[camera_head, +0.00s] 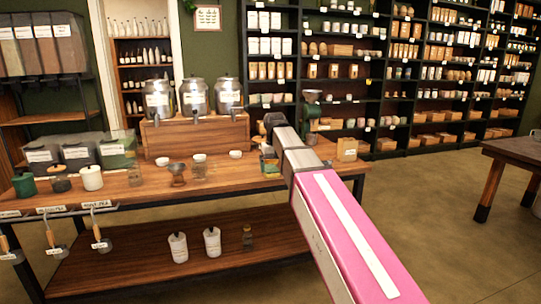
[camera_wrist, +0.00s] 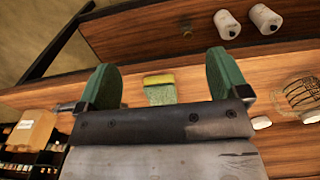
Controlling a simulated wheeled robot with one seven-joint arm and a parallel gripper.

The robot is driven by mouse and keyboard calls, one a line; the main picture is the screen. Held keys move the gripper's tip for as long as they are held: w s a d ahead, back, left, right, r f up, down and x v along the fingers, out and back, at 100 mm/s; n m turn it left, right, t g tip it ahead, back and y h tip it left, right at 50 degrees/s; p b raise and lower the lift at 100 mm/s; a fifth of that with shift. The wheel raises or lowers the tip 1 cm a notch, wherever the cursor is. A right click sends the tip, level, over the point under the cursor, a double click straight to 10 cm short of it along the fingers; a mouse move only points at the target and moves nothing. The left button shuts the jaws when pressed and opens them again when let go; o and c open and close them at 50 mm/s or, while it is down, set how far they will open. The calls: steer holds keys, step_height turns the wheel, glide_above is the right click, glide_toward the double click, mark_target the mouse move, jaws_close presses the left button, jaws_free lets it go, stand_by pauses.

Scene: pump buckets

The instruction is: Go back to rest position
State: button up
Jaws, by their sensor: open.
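My gripper (camera_wrist: 163,76) shows in the wrist view with its two green finger pads spread wide apart and nothing held between them. A small green block with a yellow band (camera_wrist: 160,90) appears between the pads, on or near the wooden counter; I cannot tell its exact distance. In the head view my pink arm reaches from the lower right toward the right part of the wooden counter (camera_head: 130,187). The arm's far end hides the fingers there.
Metal dispensers (camera_head: 194,98) stand on a wooden box at the counter's back. White bottles (camera_head: 212,241) sit on the lower shelf. A dark table (camera_head: 515,150) stands at right; open floor lies between.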

steer(key=s+d+f+m, duration=0.1)
steer(key=s+d+f, duration=0.4)
steer(key=f, duration=0.6)
steer(key=s+d+f+m, duration=0.1)
steer(key=s+d+f, duration=0.5)
steer(key=f, duration=0.5)
steer(key=s+d+f+m, duration=0.1)
steer(key=s+d+f, duration=0.5)
steer(key=f, duration=0.5)
steer(key=shift+s+d+f, duration=0.2)
steer(key=shift+s+f, duration=0.1)
steer(key=shift+s, duration=0.3)
